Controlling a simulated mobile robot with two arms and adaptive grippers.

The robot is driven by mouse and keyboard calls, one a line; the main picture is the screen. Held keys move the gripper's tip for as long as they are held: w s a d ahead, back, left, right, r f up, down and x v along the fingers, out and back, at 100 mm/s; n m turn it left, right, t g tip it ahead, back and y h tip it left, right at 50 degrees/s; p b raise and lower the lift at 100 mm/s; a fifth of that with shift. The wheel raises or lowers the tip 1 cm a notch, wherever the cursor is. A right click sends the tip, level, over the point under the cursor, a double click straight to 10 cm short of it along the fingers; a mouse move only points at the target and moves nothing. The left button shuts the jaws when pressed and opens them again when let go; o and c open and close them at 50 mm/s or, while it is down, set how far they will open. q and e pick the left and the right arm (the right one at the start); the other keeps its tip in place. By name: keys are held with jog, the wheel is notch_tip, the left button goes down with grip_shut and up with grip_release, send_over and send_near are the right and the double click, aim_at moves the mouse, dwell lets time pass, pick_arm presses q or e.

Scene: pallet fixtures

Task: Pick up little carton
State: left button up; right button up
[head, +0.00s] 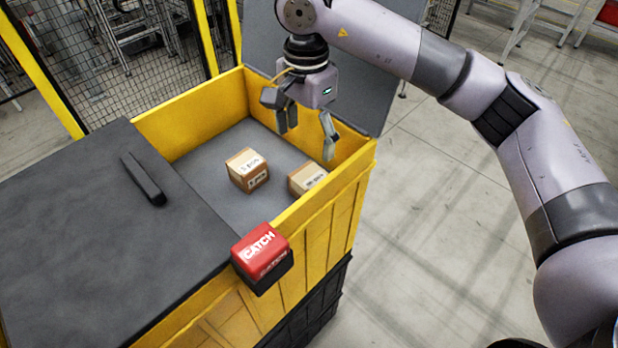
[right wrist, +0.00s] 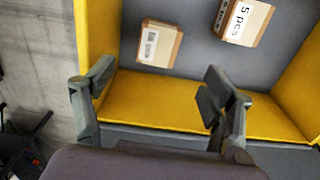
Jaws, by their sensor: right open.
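Two small cartons lie on the grey floor of a yellow bin. One carton (head: 247,170) has a "5 pcs" label and sits in the middle of the bin floor; it also shows at the top right of the right wrist view (right wrist: 243,20). The other carton (head: 307,178) is close to the near right wall, partly hidden by it in the head view. In the right wrist view this carton (right wrist: 159,44) is whole, beyond my fingertips. My right gripper (head: 308,143) is open and empty above the cartons, pointing down. My left gripper does not show.
The bin's yellow wall (right wrist: 155,102) lies below the fingers in the wrist view. A dark lid (head: 75,225) with a handle covers the bin's left part, and a grey panel stands behind. A red "CATCH" block (head: 262,252) sits at the near edge.

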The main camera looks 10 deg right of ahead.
jog(key=p, duration=0.1)
send_over(309, 175)
notch_tip(309, 175, down, 5)
jog(key=shift+a+f, duration=0.15)
jog(key=shift+f, duration=0.05)
jog(key=shift+f+p, duration=0.4)
jog(key=shift+f, duration=0.5)
jog(key=f+p, duration=0.1)
jog(key=f, duration=0.1)
jog(key=f+p, duration=0.1)
jog(key=f, duration=0.1)
jog(key=shift+s+d+f, duration=0.1)
jog(key=shift+d+f, duration=0.1)
jog(key=shift+f, duration=0.25)
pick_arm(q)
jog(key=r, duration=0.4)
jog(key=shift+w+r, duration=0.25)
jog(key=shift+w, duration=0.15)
pick_arm(e)
jog(key=shift+c, duration=0.3)
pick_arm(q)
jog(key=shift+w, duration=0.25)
pick_arm(e)
jog(key=c, duration=1.3)
jog(key=shift+r, duration=0.1)
